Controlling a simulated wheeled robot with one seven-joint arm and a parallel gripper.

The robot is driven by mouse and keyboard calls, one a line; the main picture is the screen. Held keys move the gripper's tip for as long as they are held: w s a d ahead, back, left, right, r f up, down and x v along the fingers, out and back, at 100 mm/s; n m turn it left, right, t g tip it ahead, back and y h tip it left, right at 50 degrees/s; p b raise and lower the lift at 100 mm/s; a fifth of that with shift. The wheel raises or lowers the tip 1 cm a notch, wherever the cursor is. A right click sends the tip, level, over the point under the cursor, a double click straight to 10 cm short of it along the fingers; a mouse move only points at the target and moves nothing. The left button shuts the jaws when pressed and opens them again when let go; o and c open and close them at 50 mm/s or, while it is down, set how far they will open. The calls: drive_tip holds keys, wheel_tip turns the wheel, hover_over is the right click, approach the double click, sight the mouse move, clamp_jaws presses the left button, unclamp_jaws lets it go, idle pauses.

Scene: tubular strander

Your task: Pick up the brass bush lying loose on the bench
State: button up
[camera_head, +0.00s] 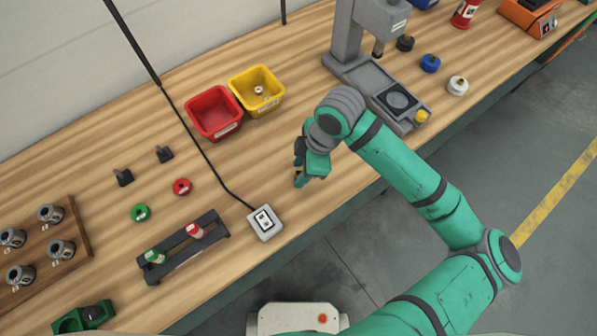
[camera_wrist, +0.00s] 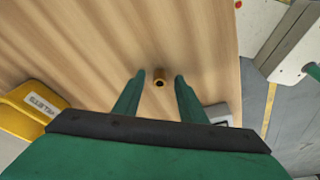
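In the head view my gripper (camera_head: 299,178) points down near the bench's front edge, and only a speck of brass colour shows at the fingers.
A red bin (camera_head: 214,113) and a yellow bin (camera_head: 257,91) stand behind my gripper. A grey socket box (camera_head: 264,222) with a black cable lies to the left. A grey press (camera_head: 365,70) stands to the right.

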clamp_jaws()
drive_tip(key=shift+r, duration=0.1)
